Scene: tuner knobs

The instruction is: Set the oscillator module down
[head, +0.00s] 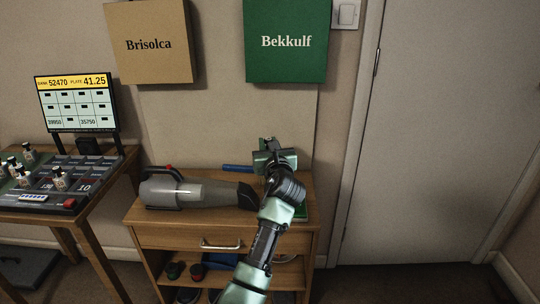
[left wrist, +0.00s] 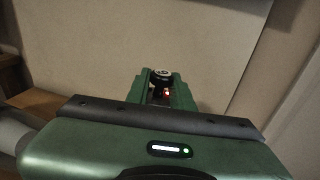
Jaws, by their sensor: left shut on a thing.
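My left gripper (head: 272,150) is above the back right part of the wooden cabinet top, near the wall. In the left wrist view my left gripper (left wrist: 161,84) is shut on a small module (left wrist: 161,74) with a round dark knob or cap and a lit red light. I take it to be the oscillator module. Only its upper part shows between the green fingers; the rest is hidden. In the head view the gripper and wrist mostly hide it, and I cannot tell whether it touches the cabinet top.
A grey handheld vacuum (head: 200,193) lies across the cabinet (head: 150,217). A blue bar-shaped thing (head: 237,168) lies behind it. A green flat thing (head: 301,213) is beside my wrist. A table at left holds a screen (head: 77,103) and several small bottles. A door (head: 440,130) stands right.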

